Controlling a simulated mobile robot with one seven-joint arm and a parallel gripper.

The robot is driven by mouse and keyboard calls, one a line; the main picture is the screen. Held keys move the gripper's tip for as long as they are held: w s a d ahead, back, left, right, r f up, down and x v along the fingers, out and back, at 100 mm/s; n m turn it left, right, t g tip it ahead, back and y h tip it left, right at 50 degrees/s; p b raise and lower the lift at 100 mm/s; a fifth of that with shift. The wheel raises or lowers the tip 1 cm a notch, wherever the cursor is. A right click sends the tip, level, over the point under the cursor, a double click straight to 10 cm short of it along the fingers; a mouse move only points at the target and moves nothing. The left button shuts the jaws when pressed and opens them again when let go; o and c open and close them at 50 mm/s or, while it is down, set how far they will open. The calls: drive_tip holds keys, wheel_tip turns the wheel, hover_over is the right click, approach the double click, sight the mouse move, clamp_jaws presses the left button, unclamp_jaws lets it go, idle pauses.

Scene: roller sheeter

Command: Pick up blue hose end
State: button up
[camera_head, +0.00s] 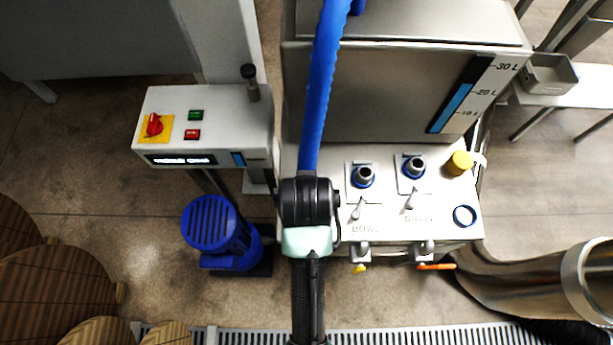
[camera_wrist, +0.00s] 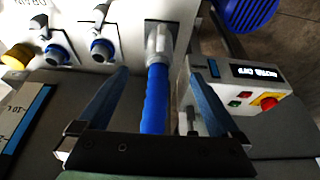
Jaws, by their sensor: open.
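The blue hose (camera_wrist: 156,105) runs between my gripper's two fingers in the wrist view. Its grey metal end (camera_wrist: 159,42) sits at a plate on the pale machine panel, just beyond the fingertips. My gripper (camera_wrist: 157,72) is open, with one finger on each side of the hose and visible gaps on both sides. In the head view the blue hose (camera_head: 321,85) comes down from the top edge to my dark wrist. My arm hides the hose end and the fingers there.
The panel has two metal fittings with blue rings (camera_head: 363,175) (camera_head: 415,167), small levers and a yellow knob (camera_head: 459,163). A control box (camera_head: 206,127) with a red switch and a blue motor (camera_head: 222,233) stand on the left. A tank (camera_head: 390,90) rises behind.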

drive_tip(key=x, duration=0.7)
drive_tip(key=shift+r, duration=0.1)
wheel_tip(320, 180, down, 4)
drive_tip(key=shift+w+f+p, duration=0.15)
drive_tip(key=shift+w+p, duration=0.05)
drive_tip(key=shift+p, duration=0.25)
drive_tip(key=shift+w+f, duration=0.3)
drive_tip(key=shift+f, duration=0.25)
clamp_jaws()
drive_tip(key=shift+r, duration=0.1)
